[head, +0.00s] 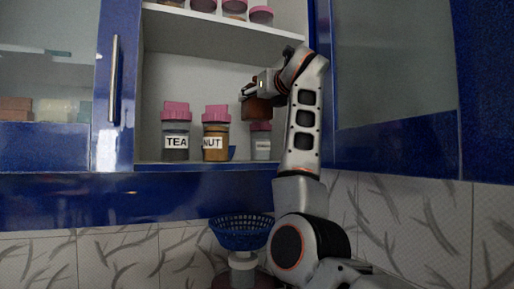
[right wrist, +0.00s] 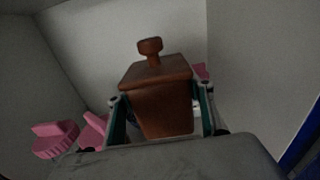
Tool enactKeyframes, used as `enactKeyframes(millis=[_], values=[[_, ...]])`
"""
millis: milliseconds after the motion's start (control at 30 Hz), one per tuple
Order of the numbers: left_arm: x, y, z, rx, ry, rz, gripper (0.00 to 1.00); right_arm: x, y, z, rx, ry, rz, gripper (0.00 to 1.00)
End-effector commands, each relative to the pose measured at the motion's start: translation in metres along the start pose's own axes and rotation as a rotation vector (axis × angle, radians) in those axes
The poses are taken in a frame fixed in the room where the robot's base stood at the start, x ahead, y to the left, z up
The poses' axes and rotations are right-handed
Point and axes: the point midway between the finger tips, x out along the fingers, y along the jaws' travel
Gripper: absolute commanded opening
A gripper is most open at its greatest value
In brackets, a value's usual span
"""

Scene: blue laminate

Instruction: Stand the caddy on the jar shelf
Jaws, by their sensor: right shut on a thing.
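The caddy (head: 257,109) is a brown box with a lid and knob. In the right wrist view the caddy (right wrist: 160,95) sits between the two fingers of my right gripper (right wrist: 162,112), its knob pointing up the picture. My right gripper (head: 250,94) is shut on it inside the open cabinet, in front of and above a small pink-lidded jar (head: 261,146). The jar shelf (head: 190,167) is the lower shelf, with a TEA jar (head: 175,130) and a NUT jar (head: 215,133) on it. The caddy appears held above this shelf. My left gripper is out of view.
A small blue bowl (head: 232,152) shows between the NUT jar and the small jar. The upper shelf (head: 215,27) carries several pink-lidded jars. A blue cabinet door (head: 125,85) stands at the left. A blue basket (head: 241,232) is below the cabinet.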

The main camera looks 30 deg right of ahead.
Motion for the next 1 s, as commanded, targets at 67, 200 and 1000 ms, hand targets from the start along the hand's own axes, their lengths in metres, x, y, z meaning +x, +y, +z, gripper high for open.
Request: enactKeyframes(millis=[67, 200, 1000], values=[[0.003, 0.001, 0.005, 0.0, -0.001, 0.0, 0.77, 0.0, 0.0, -0.022, 0.0, -0.001, -0.001, 0.1], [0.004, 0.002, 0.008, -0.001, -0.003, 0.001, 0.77, 0.0, 0.001, -0.053, 0.0, -0.001, 0.001, 0.1], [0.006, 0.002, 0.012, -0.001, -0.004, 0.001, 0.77, -0.001, 0.001, -0.119, 0.0, -0.004, 0.001, 0.1]])
